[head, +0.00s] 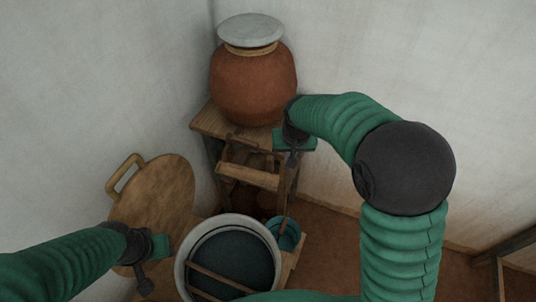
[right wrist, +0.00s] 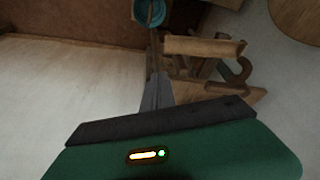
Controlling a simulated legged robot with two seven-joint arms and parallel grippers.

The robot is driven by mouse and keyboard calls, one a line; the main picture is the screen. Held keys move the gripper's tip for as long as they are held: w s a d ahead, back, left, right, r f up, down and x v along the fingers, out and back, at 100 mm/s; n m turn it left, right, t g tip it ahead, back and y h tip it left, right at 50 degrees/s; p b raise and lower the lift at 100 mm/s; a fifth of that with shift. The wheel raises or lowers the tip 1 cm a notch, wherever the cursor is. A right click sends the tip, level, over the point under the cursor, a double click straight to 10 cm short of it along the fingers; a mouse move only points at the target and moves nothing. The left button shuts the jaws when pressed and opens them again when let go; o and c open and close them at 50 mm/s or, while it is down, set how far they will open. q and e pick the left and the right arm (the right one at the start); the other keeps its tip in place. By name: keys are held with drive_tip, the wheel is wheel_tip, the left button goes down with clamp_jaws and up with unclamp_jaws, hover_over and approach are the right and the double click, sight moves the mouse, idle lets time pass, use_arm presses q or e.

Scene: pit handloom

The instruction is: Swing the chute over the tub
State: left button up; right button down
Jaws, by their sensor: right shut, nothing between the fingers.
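The tub (head: 233,218) is wide and pale-rimmed with dark liquid inside, low in the middle of the head view. The wooden chute (head: 248,173) appears to be the trough-like piece under the pot stand, behind the tub; it also shows in the right wrist view (right wrist: 205,47). My right gripper (head: 292,158) is shut and empty, pointing down beside the chute's right end. In the right wrist view its fingers (right wrist: 155,92) lie close to the chute; I cannot tell if they touch. My left gripper (head: 145,286) is left of the tub, its fingers too unclear to judge.
A clay pot (head: 253,85) with a grey lid (head: 251,30) stands on a wooden stand (head: 213,122). A small teal bucket (head: 290,239) with a stick sits right of the tub. A round wooden board (head: 155,195) leans at left. Wooden bars cross the tub.

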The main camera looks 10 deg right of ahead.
drive_tip(key=w+a+m+b, duration=0.1)
drive_tip(key=w+a, duration=0.2)
drive_tip(key=w, duration=0.8)
drive_tip(key=shift+w+t+h, duration=0.2)
drive_tip(key=shift+t+h, duration=0.1)
drive_tip(key=shift+h, duration=0.1)
drive_tip(key=shift+d, duration=0.15)
